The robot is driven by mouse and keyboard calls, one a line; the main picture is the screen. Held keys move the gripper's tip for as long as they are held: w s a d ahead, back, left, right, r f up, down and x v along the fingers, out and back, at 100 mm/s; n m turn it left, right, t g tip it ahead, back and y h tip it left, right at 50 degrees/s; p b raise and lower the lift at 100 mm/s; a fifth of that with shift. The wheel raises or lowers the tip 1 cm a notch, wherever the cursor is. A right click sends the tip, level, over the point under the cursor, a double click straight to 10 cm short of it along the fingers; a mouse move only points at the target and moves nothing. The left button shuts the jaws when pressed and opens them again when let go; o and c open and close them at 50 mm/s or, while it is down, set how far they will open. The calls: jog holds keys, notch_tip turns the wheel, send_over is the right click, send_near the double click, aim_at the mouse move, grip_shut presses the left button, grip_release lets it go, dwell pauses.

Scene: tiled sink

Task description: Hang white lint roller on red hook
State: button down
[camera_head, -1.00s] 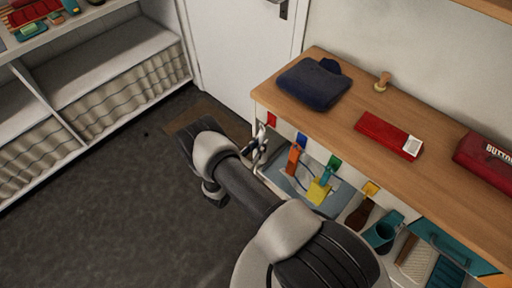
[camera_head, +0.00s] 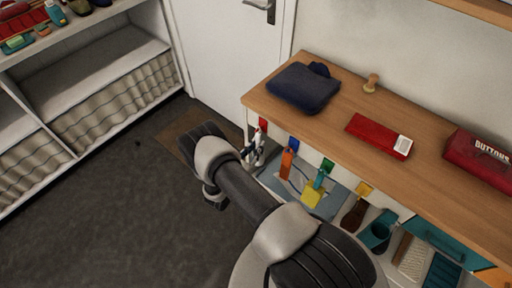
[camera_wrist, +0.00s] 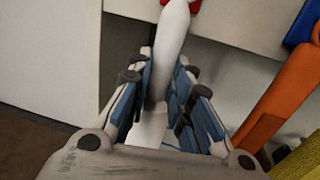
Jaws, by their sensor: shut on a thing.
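My gripper (camera_wrist: 160,105) is shut on the white lint roller (camera_wrist: 172,38), whose slim white end points up from between the fingers in the wrist view. In the head view the roller (camera_head: 262,136) shows as a small white shape above my gripper (camera_head: 254,152). The red hook (camera_head: 263,124) has a red plate on the front edge of the wooden counter. In the wrist view a bit of red (camera_wrist: 190,4) shows at the top edge, right by the roller's tip. I cannot tell whether the two touch.
To the right, an orange item (camera_head: 287,164) hangs under the blue plate, a teal one (camera_head: 319,178) under the green plate, and a brown brush (camera_head: 355,214) under the yellow plate. The counter (camera_head: 335,128) holds dark cloth, a red box and a pouch. Floor at left is clear.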

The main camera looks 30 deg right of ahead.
jog(key=c, duration=1.4)
grip_release()
jog(key=shift+o, duration=0.2)
